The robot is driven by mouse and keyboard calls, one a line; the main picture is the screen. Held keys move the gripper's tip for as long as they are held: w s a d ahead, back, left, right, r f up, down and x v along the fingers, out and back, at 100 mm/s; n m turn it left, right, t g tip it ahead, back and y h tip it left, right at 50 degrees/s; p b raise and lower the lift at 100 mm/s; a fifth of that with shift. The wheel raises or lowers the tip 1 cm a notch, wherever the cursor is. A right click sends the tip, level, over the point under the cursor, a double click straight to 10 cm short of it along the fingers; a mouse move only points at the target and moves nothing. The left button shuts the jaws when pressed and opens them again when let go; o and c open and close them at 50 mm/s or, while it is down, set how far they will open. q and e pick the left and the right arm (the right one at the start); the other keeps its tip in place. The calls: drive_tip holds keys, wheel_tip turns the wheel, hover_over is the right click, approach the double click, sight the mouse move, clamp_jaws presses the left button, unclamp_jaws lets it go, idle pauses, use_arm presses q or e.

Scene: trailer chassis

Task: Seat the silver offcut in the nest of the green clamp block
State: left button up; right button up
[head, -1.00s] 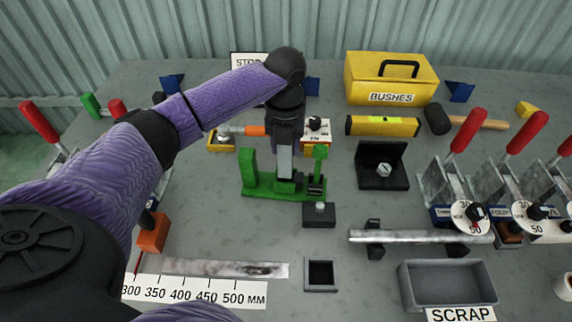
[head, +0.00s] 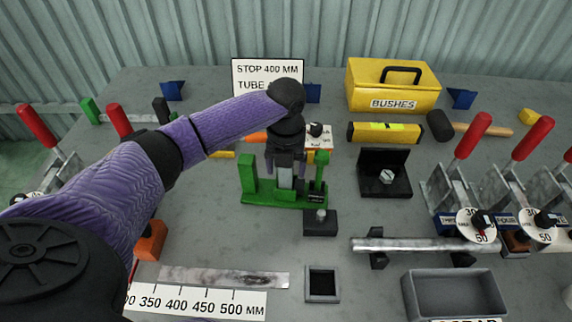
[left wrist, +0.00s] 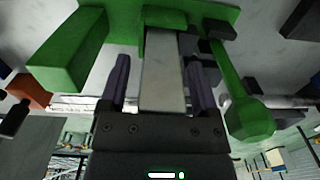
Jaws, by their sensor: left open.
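The green clamp block (head: 262,200) stands on the table at mid-view, with an upright post on its left and a screw clamp on its right. The silver offcut (head: 285,176) stands upright between them, its lower end at the block. My left gripper (head: 285,164) is over it, pointing down, open, with one finger on each side. In the left wrist view the offcut (left wrist: 163,80) lies between the two spread fingers (left wrist: 158,72), with gaps at both sides. The green block (left wrist: 75,50) is beyond it. Whether the offcut is fully down in the nest is hidden. My right gripper is out of view.
A small dark block (head: 320,225) with a stud stands just in front of the clamp block. A tube (head: 420,245) rests on supports at right. Red-handled clamps (head: 472,135) stand farther right. A yellow bushes box (head: 393,85) is behind. A ruler (head: 200,302) lies in front.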

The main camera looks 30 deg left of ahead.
use_arm(q)
wheel_tip(320, 180, up, 12)
drive_tip(key=p, duration=0.4)
drive_tip(key=shift+f, duration=0.15)
drive_tip(key=shift+r, duration=0.25)
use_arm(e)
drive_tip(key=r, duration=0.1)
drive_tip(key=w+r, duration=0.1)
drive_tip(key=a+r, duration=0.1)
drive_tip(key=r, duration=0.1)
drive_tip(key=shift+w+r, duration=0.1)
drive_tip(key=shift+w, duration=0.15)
